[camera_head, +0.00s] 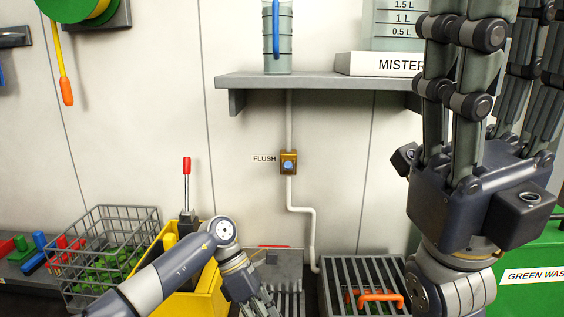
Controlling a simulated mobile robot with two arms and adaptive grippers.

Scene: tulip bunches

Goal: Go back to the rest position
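My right gripper (490,80) is large and close at the right, pointing up. Its jointed fingers stand apart, with no held thing visible between them; their tips run past the top edge. It hides part of the shelf and the wall behind. My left arm comes in from the lower left. My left gripper (258,303) points down at the bottom middle, in front of the yellow bin and a grey slotted rack. Its fingertips are cut off by the bottom edge, so its opening cannot be told.
A wall shelf (300,82) holds a clear cylinder (278,40) and a box labelled MISTER (385,64). Below are a wire basket (105,250), a yellow bin (205,297), a slotted rack (285,270), a grate with an orange handle (380,298) and a green waste bin (535,255).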

